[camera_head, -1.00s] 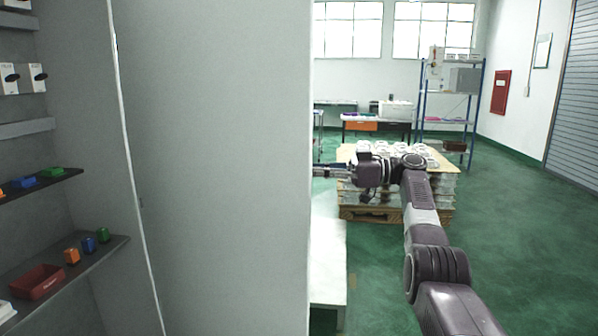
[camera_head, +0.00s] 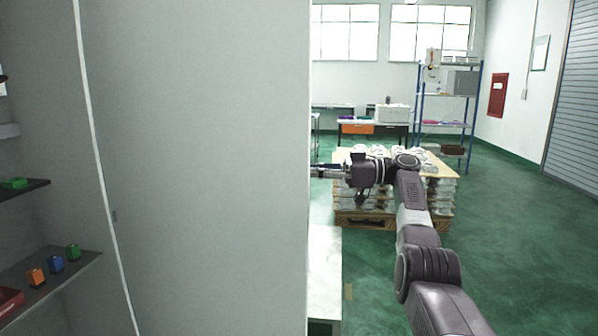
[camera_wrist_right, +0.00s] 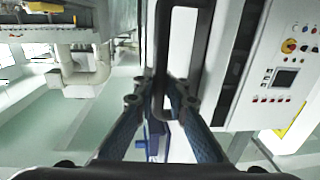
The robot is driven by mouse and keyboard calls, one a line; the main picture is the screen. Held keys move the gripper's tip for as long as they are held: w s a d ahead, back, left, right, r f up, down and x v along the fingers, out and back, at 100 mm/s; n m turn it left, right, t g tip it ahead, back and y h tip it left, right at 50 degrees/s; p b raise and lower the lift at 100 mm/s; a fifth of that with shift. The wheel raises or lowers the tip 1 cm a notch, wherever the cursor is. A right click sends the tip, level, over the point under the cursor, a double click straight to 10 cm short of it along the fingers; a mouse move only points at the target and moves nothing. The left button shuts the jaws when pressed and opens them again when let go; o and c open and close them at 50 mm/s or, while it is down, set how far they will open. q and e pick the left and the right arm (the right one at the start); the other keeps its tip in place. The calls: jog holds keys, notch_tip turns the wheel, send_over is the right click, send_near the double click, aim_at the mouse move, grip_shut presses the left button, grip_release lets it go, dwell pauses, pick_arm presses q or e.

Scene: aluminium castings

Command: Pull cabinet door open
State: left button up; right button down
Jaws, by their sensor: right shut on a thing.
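The cabinet door (camera_head: 205,150) is a large grey panel that fills the left middle of the head view. It stands open, with the cabinet's inside showing to its left. My right arm reaches in from the lower right, and its gripper (camera_head: 322,171) is at the door's right edge, the fingertips partly hidden behind it. In the right wrist view the fingers of my right gripper (camera_wrist_right: 164,92) are closed around a dark bar-shaped door handle (camera_wrist_right: 178,45). My left gripper is not in view.
Cabinet shelves (camera_head: 45,282) hold small orange, blue and green items and a red bin (camera_head: 10,302). A pallet of castings (camera_head: 392,218) stands behind my right arm. A blue-framed rack (camera_head: 447,122) stands at the back. The green floor on the right is clear.

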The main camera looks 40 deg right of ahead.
jog(key=shift+s+d, duration=0.1)
jog(key=shift+d, duration=0.05)
jog(key=c, duration=2.3)
grip_release()
jog(key=shift+o, duration=0.2)
jog(key=v, duration=0.7)
jog(key=shift+d, duration=0.25)
jog(key=shift+s+d, duration=0.3)
jog(key=shift+s, duration=0.15)
